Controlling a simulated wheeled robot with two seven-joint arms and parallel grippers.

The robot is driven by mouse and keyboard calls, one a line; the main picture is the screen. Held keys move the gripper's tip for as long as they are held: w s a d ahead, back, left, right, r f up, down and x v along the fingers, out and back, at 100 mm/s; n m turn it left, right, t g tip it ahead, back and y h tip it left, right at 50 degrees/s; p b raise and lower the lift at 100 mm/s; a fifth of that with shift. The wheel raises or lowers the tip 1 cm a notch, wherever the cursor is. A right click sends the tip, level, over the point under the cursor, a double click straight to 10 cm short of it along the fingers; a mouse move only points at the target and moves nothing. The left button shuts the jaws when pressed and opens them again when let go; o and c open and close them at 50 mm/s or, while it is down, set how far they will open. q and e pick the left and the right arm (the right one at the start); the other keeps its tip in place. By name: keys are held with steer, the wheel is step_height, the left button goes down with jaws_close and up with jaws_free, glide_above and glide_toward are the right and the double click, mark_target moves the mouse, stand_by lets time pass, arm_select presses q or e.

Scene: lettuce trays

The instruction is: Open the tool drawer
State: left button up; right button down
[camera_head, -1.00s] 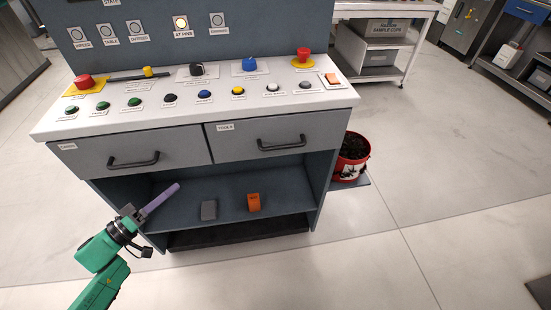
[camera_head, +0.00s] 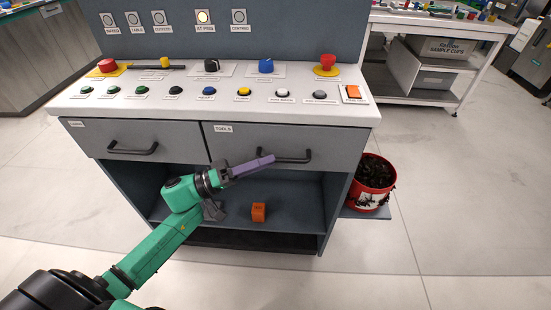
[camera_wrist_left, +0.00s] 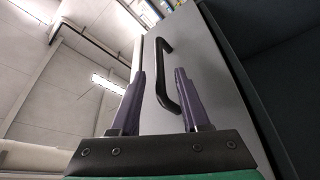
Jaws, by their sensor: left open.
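The tool drawer (camera_head: 343,145) is the right one of two grey drawers, with a small "TOOLS" label, and it is shut. Its black bar handle (camera_head: 296,160) runs level across its front in the head view. My left gripper (camera_head: 271,160) has purple fingers, and their tips overlap the left part of that handle. In the left wrist view the gripper (camera_wrist_left: 159,72) is open, and the black handle (camera_wrist_left: 165,95) appears between and beyond the fingers. I cannot tell whether the fingers touch it. My right gripper is out of view.
The other drawer (camera_head: 180,135) is shut at left. An open shelf below holds an orange block (camera_head: 259,212) and a grey item partly behind my arm. A red bucket (camera_head: 372,185) of dark stuff stands right of the cabinet. The console top (camera_head: 180,103) carries several buttons.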

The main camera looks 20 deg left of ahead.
arm_select(q)
steer(key=shift+x, duration=1.45)
jaws_close()
